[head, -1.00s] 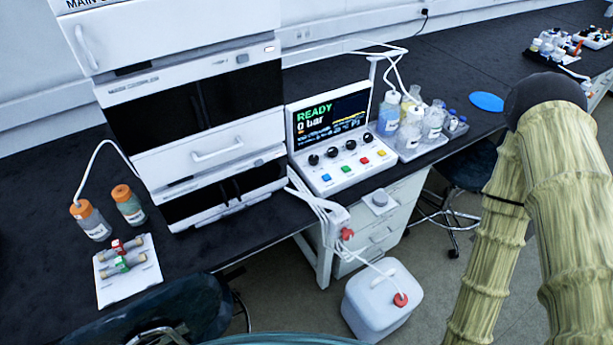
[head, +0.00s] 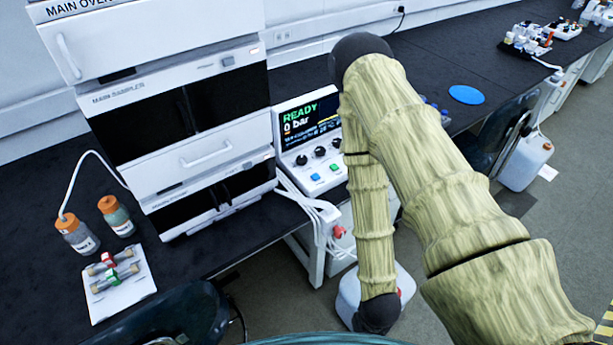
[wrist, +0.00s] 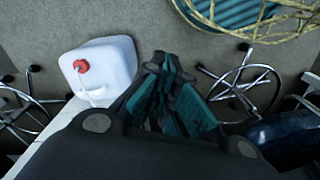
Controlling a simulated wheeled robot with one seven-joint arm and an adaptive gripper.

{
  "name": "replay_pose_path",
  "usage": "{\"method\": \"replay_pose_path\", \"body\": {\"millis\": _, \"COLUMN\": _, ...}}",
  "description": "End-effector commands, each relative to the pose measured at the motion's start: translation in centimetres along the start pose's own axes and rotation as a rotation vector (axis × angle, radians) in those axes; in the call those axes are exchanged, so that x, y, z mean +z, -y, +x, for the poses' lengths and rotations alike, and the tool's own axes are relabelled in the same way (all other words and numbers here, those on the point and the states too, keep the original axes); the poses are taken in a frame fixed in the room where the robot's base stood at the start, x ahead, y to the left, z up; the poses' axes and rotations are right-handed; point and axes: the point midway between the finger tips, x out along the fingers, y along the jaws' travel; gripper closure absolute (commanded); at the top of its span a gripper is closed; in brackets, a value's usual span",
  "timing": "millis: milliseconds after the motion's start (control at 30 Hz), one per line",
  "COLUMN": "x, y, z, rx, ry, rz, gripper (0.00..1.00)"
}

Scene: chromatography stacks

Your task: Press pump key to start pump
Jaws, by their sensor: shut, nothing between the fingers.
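The control panel (head: 306,130) stands on the dark bench right of the stack, its screen reading READY and 0 bar. Its blue key (head: 316,177) and green key (head: 334,167) show below black knobs. My arm hides the panel's right part. Key labels are too small to read, so I cannot tell which is the pump key. My gripper (wrist: 163,72) is shut and empty in the wrist view, over the floor near a white canister (wrist: 104,66) with a red cap, apart from the panel. The gripper itself cannot be made out in the head view.
The tall white chromatography stack (head: 180,130) stands left of the panel. White tubes (head: 307,205) hang over the bench's front edge. Two orange-capped bottles and a white tray (head: 120,290) of columns lie at left. Chairs stand on the floor. A blue disc (head: 466,95) lies on the bench.

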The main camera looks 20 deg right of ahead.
Motion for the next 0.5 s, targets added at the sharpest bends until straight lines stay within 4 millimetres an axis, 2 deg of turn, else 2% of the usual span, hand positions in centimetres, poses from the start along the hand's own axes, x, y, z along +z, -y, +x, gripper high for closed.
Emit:
{"method": "replay_pose_path", "body": {"millis": 167, "x": -0.9, "y": 0.1, "z": -0.2, "rx": -0.007, "ry": -0.014, "rz": 0.007, "gripper": 1.0}}
{"method": "replay_pose_path", "body": {"millis": 267, "x": -3.4, "y": 0.5, "z": -0.6, "rx": -0.029, "ry": -0.052, "rz": 0.028, "gripper": 1.0}}
{"method": "replay_pose_path", "body": {"millis": 367, "x": -7.5, "y": 1.0, "z": -1.4, "rx": -0.067, "ry": -0.114, "rz": 0.063, "gripper": 1.0}}
{"method": "replay_pose_path", "body": {"millis": 500, "x": -14.7, "y": 1.7, "z": -3.3, "rx": -0.134, "ry": -0.214, "rz": 0.115, "gripper": 1.0}}
